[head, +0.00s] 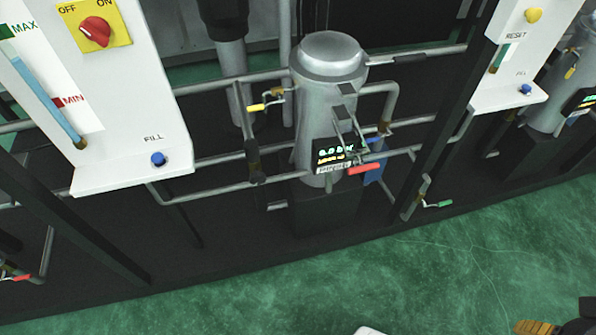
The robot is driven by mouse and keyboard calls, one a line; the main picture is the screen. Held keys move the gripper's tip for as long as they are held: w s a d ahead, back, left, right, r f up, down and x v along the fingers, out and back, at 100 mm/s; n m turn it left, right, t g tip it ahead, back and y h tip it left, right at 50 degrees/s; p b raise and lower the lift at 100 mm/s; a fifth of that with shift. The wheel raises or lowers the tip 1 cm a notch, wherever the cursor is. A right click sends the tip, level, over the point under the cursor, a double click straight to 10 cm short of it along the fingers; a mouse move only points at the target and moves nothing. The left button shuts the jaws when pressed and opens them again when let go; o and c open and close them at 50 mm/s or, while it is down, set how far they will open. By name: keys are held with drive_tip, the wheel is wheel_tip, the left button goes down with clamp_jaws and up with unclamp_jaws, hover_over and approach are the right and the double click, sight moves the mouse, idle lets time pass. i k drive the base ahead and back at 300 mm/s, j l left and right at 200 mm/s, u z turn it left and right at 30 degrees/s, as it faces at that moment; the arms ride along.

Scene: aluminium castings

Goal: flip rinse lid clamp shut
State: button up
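A grey upright vessel with a domed lid (330,50) stands in the middle of the head view. A metal clamp linkage (346,125) runs down its front from just below the lid. A red handle (364,168) juts out at the linkage's lower end, away from the vessel; whether the clamp is latched is unclear. The label under the vessel's lit display is too small to read. A ribbed gold-brown and black part (538,327), cut off at the bottom right corner, seems to belong to my gripper. It is well away from the vessel, and its opening is hidden.
White panels (120,100) and (512,60) flank the vessel. Grey pipes with yellow (257,107), blue (373,139) and green (438,204) valve levers surround it. A black frame stands below.

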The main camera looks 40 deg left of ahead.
sight(356, 154)
drive_tip(key=u, duration=1.45)
drive_tip(key=l+u, duration=0.1)
drive_tip(key=u, duration=0.35)
drive_tip(key=l+u, duration=0.15)
drive_tip(key=u, duration=0.3)
drive_tip(key=l+u, duration=0.15)
drive_tip(key=u, duration=0.3)
drive_tip(key=l+u, duration=0.1)
drive_tip(key=u, duration=0.35)
drive_tip(key=k+u, duration=0.1)
drive_tip(key=u, duration=0.35)
drive_tip(key=l, duration=0.1)
